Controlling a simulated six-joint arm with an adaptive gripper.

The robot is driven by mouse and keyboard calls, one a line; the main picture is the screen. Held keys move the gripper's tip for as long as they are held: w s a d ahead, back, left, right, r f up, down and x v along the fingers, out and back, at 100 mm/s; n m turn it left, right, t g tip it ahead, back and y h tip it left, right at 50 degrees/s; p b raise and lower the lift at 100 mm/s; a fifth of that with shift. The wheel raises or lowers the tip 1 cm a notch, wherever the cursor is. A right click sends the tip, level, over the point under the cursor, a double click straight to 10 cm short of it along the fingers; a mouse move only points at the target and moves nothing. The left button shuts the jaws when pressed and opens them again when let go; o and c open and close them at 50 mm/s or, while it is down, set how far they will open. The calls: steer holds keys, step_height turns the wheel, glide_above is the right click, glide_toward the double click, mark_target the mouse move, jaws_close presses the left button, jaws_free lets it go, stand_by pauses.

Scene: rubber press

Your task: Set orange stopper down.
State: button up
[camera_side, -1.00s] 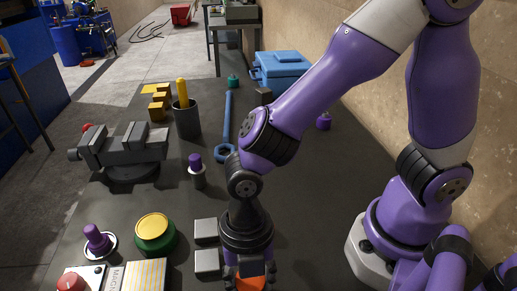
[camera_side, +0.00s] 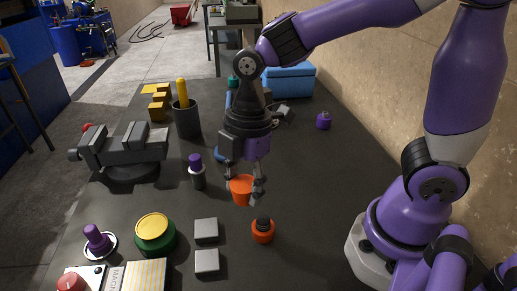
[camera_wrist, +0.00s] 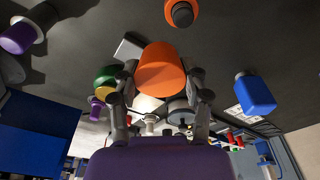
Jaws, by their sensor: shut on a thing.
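The orange stopper (camera_side: 242,189) is a tapered orange piece between the fingers of my gripper (camera_side: 245,180). My gripper is shut on it and points down over the middle of the dark table. In the wrist view the stopper (camera_wrist: 161,72) sits between both fingers (camera_wrist: 160,98). I cannot tell whether its underside touches the table or hangs just above it.
An orange piece with a black knob (camera_side: 263,231) stands just in front of the stopper. A grey and purple cylinder (camera_side: 197,174) is to its left. Two grey blocks (camera_side: 206,230) lie front left. A vise (camera_side: 125,150) stands further left.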

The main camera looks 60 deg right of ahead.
steer(key=w+d+f, duration=0.1)
steer(key=d, duration=0.1)
steer(key=w+d+f, duration=0.4)
steer(key=shift+d, duration=0.25)
steer(key=shift+d+f, duration=0.1)
steer(key=shift+f, duration=1.95)
steer(key=shift+f, duration=0.1)
steer(key=o, duration=1.1)
steer(key=shift+o, duration=0.2)
